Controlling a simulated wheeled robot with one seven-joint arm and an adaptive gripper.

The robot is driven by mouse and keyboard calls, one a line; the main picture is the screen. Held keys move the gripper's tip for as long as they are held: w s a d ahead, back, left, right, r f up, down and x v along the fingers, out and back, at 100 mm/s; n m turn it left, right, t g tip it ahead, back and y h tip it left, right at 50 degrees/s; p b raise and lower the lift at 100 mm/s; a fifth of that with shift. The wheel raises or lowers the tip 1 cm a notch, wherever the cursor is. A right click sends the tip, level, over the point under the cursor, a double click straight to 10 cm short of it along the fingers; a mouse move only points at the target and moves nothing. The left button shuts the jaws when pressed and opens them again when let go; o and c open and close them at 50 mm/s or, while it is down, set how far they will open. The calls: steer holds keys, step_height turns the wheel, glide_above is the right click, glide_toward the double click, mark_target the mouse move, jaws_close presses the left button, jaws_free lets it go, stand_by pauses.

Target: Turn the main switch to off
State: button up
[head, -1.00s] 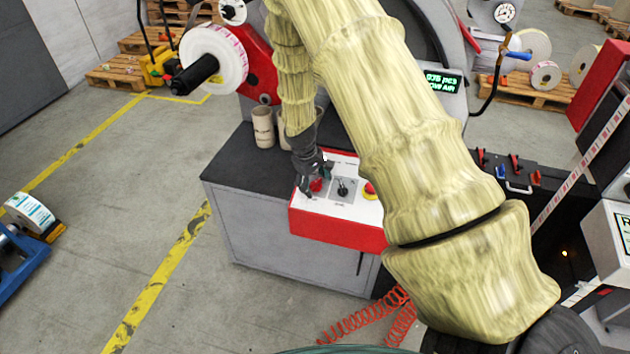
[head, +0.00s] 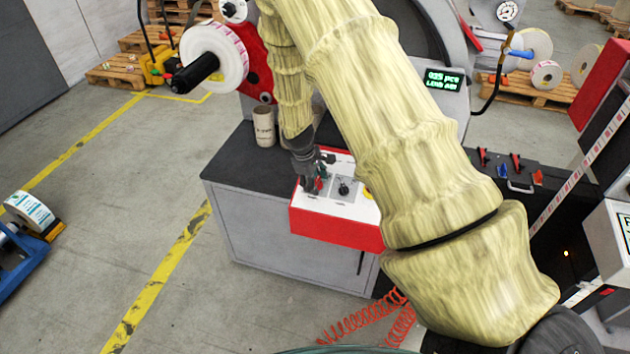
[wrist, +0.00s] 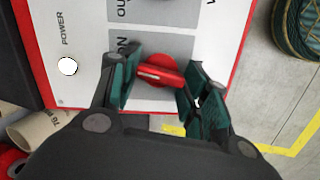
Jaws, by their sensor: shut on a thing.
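The red main switch (wrist: 160,73) sits on a grey plate of the control panel, beside printed letters that read "ON". Its raised bar lies roughly across the wrist view, tilted slightly. My gripper (wrist: 158,84) is shut on the switch, with one green-padded finger at each end of the bar. In the head view, my gripper (head: 312,187) points down at the left part of the red-sided panel box (head: 335,229). Only a bit of the red switch (head: 319,184) shows there between the fingers.
A black selector knob (head: 344,188) sits just right of the switch. A yellow-based button (head: 367,192) is mostly hidden by my arm. A white round lamp (wrist: 67,66) is by "POWER". A cardboard core (head: 264,127) stands on the dark cabinet top behind.

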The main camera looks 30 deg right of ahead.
steer(key=n, duration=0.4)
steer(key=shift+s+n, duration=0.1)
steer(key=shift+n, duration=0.2)
steer(key=shift+d+r+n+t+h, duration=0.1)
steer(key=shift+n+t+h, duration=0.3)
steer(key=shift+n, duration=1.5)
steer(key=o, duration=1)
steer(key=v, duration=1.2)
